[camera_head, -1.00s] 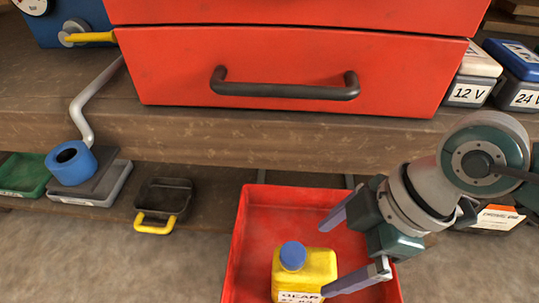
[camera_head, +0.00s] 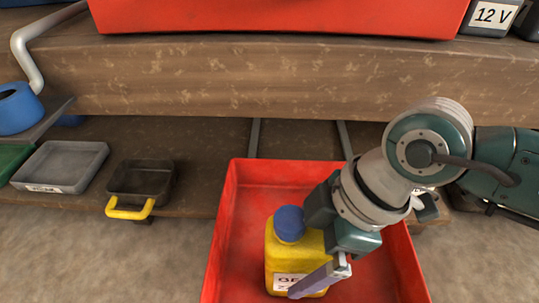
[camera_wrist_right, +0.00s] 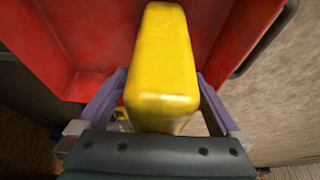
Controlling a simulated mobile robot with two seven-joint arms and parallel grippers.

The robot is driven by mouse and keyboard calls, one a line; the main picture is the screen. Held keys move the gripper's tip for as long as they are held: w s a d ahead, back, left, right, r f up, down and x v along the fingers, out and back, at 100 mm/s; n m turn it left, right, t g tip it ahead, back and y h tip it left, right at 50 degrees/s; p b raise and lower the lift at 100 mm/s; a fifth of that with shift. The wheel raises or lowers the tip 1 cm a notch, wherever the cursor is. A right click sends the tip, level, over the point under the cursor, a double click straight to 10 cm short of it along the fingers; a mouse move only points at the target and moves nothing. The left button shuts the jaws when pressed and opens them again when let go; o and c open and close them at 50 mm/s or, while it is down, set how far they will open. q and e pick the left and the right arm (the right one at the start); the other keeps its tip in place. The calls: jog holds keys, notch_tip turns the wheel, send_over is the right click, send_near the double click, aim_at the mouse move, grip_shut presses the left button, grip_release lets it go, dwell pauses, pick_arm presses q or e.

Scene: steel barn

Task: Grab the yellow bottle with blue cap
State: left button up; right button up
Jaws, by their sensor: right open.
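The yellow bottle (camera_head: 283,247) with a blue cap (camera_head: 290,223) and a white label stands upright in the red tray (camera_head: 230,215). My right gripper (camera_head: 297,250) is open at the bottle. One finger shows in front of the label; the other is hidden behind the bottle or the gripper body. In the right wrist view the yellow bottle (camera_wrist_right: 162,75) lies between the two open fingers (camera_wrist_right: 160,105), with a finger along each side. Contact on both sides cannot be told. My left gripper is not in view.
A wooden bench edge (camera_head: 200,80) runs above the tray. A dark tray with a yellow handle (camera_head: 140,185), a grey tray (camera_head: 62,165) and a blue cylinder (camera_head: 18,108) are to the left. Black and white battery (camera_head: 490,15) stands top right.

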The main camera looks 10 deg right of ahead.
grip_shut()
dwell(0.8)
jog(key=shift+w+r, duration=0.1)
